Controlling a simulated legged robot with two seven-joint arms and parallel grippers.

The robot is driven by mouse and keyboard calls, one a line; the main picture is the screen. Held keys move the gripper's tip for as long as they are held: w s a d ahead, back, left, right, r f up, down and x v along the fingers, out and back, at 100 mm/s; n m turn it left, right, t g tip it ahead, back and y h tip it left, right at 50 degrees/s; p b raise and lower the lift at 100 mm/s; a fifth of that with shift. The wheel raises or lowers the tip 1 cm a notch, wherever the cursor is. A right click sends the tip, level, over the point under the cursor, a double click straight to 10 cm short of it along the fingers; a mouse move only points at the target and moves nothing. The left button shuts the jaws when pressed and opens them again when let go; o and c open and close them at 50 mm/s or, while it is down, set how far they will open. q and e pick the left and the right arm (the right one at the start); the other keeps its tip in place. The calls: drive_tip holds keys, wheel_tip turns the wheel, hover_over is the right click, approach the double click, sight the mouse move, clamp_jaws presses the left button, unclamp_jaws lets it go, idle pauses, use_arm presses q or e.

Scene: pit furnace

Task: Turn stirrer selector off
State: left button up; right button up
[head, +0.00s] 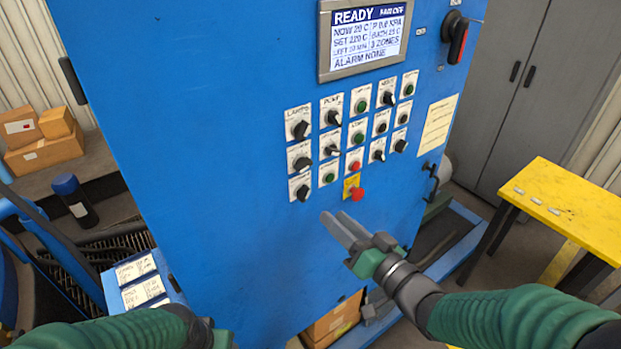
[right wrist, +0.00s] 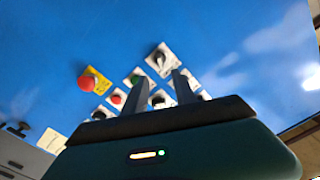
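The blue control panel carries rows of black selector knobs and coloured buttons on white plates. The labels are too small to read surely, so I cannot tell which knob is the stirrer selector. A black knob (head: 302,191) sits lowest at the left. In the right wrist view a selector on a white plate (right wrist: 160,60) shows just beyond the fingertips. My right gripper (head: 335,217) is open and empty, below the knobs and apart from them; its two spread fingers also show in the right wrist view (right wrist: 159,76). My left arm enters at bottom left, its fingers out of view.
A red mushroom button (head: 357,194) on a yellow plate is close to my right fingertips, also in the right wrist view (right wrist: 88,82). A display (head: 368,38) reads READY. A yellow table (head: 570,210) stands right; boxes (head: 38,135) lie left.

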sight(308, 196)
drive_tip(key=x, duration=0.3)
drive_tip(key=p+x, duration=0.1)
drive_tip(key=x, duration=0.6)
drive_tip(key=shift+s+f, duration=0.1)
drive_tip(key=shift+f, duration=0.15)
drive_tip(key=shift+s, duration=0.1)
drive_tip(key=shift+c, duration=0.2)
clamp_jaws()
